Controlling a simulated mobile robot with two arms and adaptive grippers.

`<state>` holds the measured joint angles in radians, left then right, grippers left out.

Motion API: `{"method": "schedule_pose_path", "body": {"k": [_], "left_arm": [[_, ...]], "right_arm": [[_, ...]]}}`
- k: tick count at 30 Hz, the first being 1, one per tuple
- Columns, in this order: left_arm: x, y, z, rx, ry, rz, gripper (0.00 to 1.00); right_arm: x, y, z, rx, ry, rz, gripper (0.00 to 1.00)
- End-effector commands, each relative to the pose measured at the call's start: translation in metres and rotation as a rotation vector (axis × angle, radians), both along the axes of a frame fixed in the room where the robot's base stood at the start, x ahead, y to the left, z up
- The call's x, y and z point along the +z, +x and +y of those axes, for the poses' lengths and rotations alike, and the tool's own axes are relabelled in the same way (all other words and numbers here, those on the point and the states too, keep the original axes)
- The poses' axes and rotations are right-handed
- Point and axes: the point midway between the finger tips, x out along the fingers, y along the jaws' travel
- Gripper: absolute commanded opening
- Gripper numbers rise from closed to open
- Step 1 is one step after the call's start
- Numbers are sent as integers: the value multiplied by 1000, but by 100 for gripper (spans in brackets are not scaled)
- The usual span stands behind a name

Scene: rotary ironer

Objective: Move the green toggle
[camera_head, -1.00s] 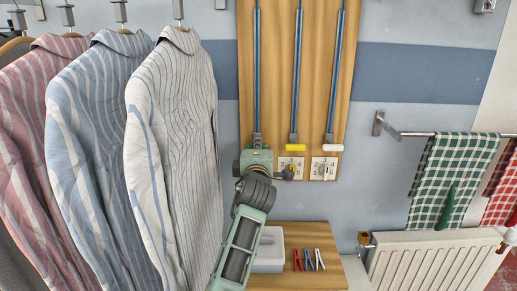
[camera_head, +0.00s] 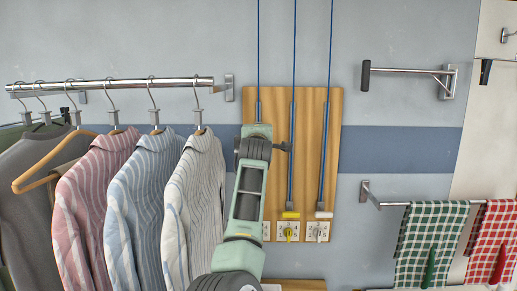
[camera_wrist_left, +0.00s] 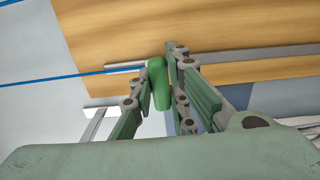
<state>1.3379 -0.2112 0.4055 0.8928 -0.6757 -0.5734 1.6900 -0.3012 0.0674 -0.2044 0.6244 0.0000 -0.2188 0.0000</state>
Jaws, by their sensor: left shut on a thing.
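The green toggle (camera_wrist_left: 158,88) shows in the left wrist view between the fingers of my left gripper (camera_wrist_left: 161,72), which is shut on it. A blue cord (camera_head: 258,50) with a metal sleeve (camera_head: 258,110) runs down to it. In the head view my left gripper (camera_head: 257,131) is against the upper part of the wooden board (camera_head: 275,115); its wrist hides the toggle and fingertips. The toggle's sleeve is well above those of the yellow toggle (camera_head: 290,214) and the white toggle (camera_head: 323,214). My right gripper is not in view.
Striped shirts (camera_head: 190,200) hang from a metal rail (camera_head: 130,83) at the left. A wall bracket (camera_head: 410,71) and green checked cloth (camera_head: 430,235) are at the right. The wall around the board is free.

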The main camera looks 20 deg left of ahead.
Motion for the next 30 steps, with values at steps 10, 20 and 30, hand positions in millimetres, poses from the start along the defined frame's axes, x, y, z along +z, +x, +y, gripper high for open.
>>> {"method": "schedule_pose_path", "body": {"k": [10,20,30], "left_arm": [[52,-1,2,4,3,-3,0],[57,-1,2,4,4,-7,0],[58,-1,2,4,4,-9,33]], "right_arm": [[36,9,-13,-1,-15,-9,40],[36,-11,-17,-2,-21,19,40],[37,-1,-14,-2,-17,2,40]]}}
